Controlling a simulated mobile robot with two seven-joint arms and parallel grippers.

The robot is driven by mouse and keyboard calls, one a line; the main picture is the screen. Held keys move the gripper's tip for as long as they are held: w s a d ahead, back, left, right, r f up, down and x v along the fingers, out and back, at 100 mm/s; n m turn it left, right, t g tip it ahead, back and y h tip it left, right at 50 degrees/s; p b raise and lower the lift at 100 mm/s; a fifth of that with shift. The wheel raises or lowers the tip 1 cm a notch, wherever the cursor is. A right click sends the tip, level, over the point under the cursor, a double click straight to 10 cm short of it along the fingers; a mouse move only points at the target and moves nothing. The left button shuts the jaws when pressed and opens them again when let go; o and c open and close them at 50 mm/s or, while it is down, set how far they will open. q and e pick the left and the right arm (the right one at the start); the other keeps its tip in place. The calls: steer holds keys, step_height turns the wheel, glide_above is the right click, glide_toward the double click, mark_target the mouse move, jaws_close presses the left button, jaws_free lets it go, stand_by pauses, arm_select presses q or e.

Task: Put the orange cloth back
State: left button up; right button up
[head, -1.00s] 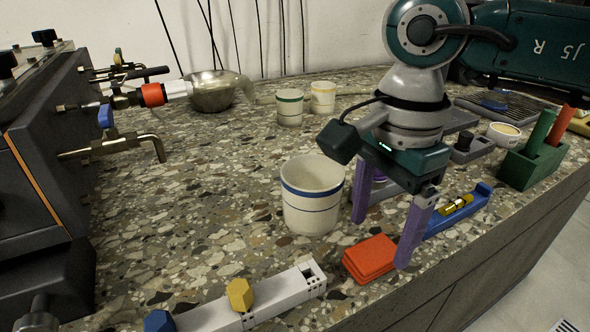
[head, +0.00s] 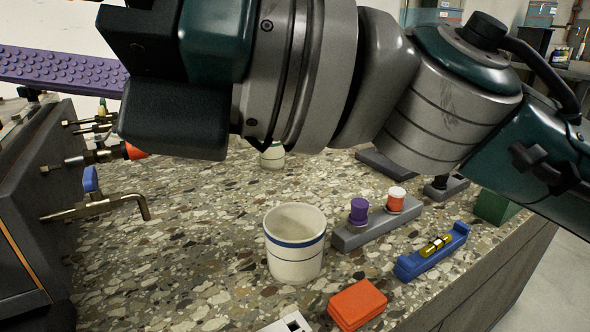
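The orange cloth (head: 357,304) lies folded flat on the speckled counter near its front edge, in front of a white cup with a blue band (head: 295,243). My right arm crosses the top of the head view from the right. My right gripper (head: 58,69) is at the upper left, close to the camera and far from the cloth. One purple ridged finger shows and its tip runs to the left frame edge. The other finger is hidden or out of frame, so its opening cannot be judged. My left gripper is not in view.
A grey holder (head: 378,228) carries a purple-capped and a red, white-topped piece. A dark tank with a brass tap (head: 105,206) stands at left. A white rail end (head: 287,323) is at the bottom. The counter's middle left is clear.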

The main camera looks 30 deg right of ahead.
steer(key=w+d+r+m+t+h, duration=0.1)
steer(key=w+d+m+t+h, duration=0.3)
steer(key=m+t, duration=0.45)
steer(key=w+d+r+m+t+h, duration=0.15)
steer(key=d+m+t+h, duration=0.35)
steer(key=m, duration=0.6)
steer(key=d+f+m+g+h, duration=0.4)
steer(key=d+f+m+h, duration=0.7)
steer(key=m, duration=0.3)
steer(key=s+d+f+m+g+y, duration=0.1)
steer(key=s+f+m+g, duration=0.6)
steer(key=s+f+g, duration=0.5)
steer(key=s+f, duration=0.6)
steer(key=s, duration=0.2)
steer(key=shift+d+f+m, duration=0.35)
steer(key=shift+f, duration=0.05)
steer(key=shift+g, duration=0.25)
